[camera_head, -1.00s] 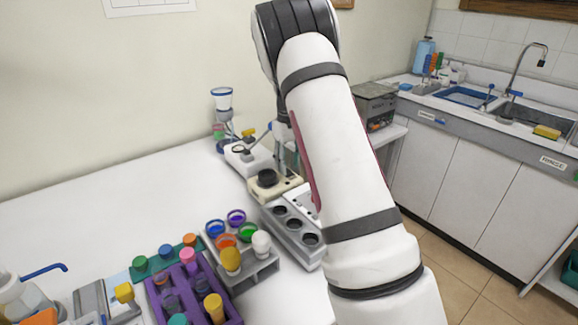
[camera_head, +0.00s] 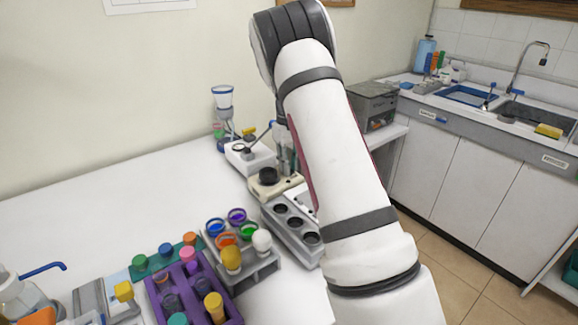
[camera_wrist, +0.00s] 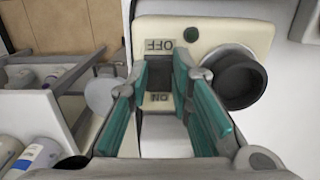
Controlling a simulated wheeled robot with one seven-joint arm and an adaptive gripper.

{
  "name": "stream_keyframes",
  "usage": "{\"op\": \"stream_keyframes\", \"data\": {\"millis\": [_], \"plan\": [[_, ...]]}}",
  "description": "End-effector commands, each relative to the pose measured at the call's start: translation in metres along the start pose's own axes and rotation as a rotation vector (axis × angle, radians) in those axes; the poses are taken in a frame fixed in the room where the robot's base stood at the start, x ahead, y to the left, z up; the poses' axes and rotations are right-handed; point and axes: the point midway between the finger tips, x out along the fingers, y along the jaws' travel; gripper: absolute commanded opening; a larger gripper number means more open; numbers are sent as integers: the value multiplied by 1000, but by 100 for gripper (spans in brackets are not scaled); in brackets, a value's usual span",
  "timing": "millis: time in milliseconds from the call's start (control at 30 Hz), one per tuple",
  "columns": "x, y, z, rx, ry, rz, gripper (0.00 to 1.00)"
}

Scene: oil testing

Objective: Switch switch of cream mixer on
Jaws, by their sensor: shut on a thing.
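The cream mixer (camera_head: 267,183) is a cream-coloured box with a black round knob on top, standing at the right part of the white table. In the wrist view its cream panel (camera_wrist: 215,35) fills the top middle, with "OFF" and "ON" labels upside down. The dark switch (camera_wrist: 160,76) lies between the two labels. My gripper (camera_wrist: 162,84) has its teal fingers on either side of the switch, shut on it. The fingers partly cover the switch, so its exact position is unclear. In the head view my arm hides most of the gripper.
A black round knob (camera_wrist: 240,80) is close right of the fingers. A grey rack with dark holes (camera_head: 291,222) stands in front of the mixer. A white device (camera_head: 250,157) stands behind it. A purple rack (camera_head: 232,296) is at the front.

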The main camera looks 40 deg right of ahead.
Motion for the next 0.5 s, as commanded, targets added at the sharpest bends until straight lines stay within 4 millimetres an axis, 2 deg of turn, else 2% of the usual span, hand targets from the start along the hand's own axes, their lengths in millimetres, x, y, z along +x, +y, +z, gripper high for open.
{"op": "stream_keyframes", "data": {"millis": [300, 500], "plan": [[2, 0, -8, -2, -176, 2, 0], [0, 0, -7, 0, -213, 2, 0]]}}
